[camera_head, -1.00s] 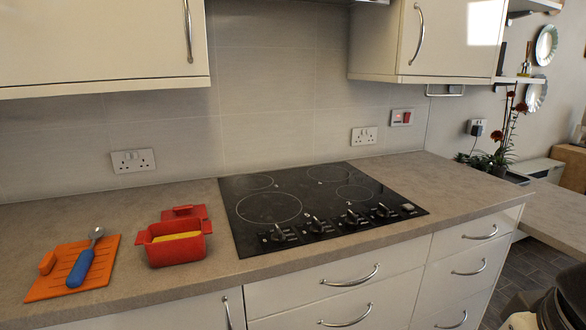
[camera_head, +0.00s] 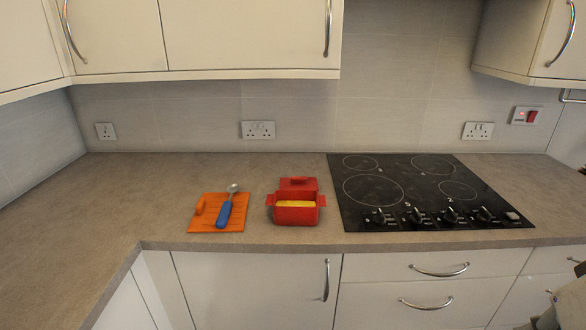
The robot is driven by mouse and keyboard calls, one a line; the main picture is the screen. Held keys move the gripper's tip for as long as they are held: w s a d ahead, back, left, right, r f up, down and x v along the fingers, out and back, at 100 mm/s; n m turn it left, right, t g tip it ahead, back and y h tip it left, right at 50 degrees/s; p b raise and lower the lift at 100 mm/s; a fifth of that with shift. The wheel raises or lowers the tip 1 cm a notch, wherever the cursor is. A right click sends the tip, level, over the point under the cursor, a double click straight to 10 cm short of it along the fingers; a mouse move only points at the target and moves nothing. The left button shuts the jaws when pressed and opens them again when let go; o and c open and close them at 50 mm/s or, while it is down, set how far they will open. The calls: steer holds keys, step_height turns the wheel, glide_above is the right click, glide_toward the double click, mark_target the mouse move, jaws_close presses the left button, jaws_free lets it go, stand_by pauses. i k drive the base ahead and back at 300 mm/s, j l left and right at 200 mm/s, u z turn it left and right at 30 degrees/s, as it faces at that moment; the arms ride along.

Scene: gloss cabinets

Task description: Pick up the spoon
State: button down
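The spoon (camera_head: 225,212) has a thick blue handle and a small metal bowl. It lies on an orange board (camera_head: 208,224), with the handle toward the counter's front edge and the metal bowl pointing to the back. Nothing touches it from above. My gripper is not visible; only a piece of what appears to be my arm shows at the lower right edge.
A red dish (camera_head: 296,215) with yellow contents stands right of the board, with a red lid (camera_head: 298,184) behind it. A black hob (camera_head: 425,190) is further right. The counter (camera_head: 130,195) left of the board is clear. Wall cabinets (camera_head: 250,35) hang above.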

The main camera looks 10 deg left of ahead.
mark_target(225, 214)
steer(key=u, duration=1.05)
